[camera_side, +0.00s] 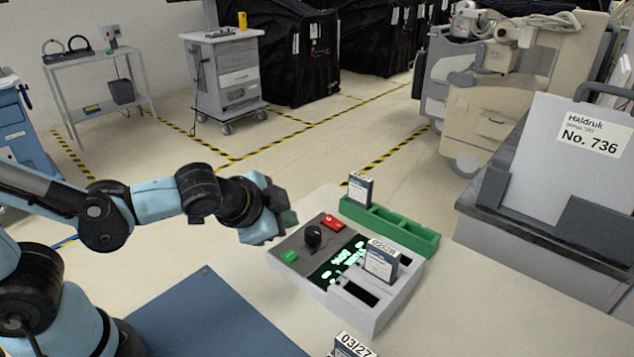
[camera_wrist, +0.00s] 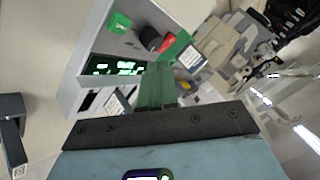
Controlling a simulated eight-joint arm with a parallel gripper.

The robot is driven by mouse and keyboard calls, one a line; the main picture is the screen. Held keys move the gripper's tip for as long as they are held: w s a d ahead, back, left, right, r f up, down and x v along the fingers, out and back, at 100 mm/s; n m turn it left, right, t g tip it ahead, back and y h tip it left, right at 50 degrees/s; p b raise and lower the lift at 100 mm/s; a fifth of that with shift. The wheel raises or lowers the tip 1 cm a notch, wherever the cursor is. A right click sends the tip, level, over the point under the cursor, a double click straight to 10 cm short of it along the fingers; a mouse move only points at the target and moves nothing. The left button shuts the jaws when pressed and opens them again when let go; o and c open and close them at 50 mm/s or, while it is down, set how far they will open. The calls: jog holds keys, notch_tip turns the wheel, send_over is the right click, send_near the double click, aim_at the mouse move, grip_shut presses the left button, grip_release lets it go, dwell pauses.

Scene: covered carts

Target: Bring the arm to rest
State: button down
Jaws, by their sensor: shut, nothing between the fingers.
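My gripper (camera_side: 285,222) hangs in the air at the end of my arm, beside the left edge of a grey console. Its fingers are shut and empty, and show as greenish pads in the wrist view (camera_wrist: 157,86). The console (camera_side: 385,311) has a black knob (camera_side: 313,237), a red button (camera_side: 333,222), a green button (camera_side: 290,257) and a lit green display (camera_side: 338,262). A battery-like pack marked 02/28 (camera_side: 381,263) stands upright in the console's slot area. I see no contact between my gripper and the console, though the gap is hard to judge.
A green rack (camera_side: 420,240) behind the console holds an upright pack (camera_side: 360,189). Another pack, marked 03/27 (camera_side: 352,345), is cut off at the bottom edge. A blue mat (camera_side: 215,315) lies front left.

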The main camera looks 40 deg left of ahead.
dwell(0.4)
jog(key=s+a+r+n+g+h, duration=0.1)
jog(key=s+a+r+n+g, duration=0.1)
jog(key=s+a+n, duration=0.3)
jog(key=a+r+n, duration=0.1)
jog(key=n, duration=0.1)
jog(key=shift+s+a+n, duration=0.15)
jog(key=shift+a+n, duration=0.1)
jog(key=shift+n, duration=0.15)
dwell(1.8)
jog(key=m+t+y, duration=0.1)
jog(key=m+t, duration=0.1)
jog(key=m, duration=0.6)
send_over(287, 258)
jog(key=shift+r, duration=0.4)
jog(key=shift+f, duration=4.4)
jog(key=shift+f, duration=0.2)
jog(key=shift+f, duration=0.25)
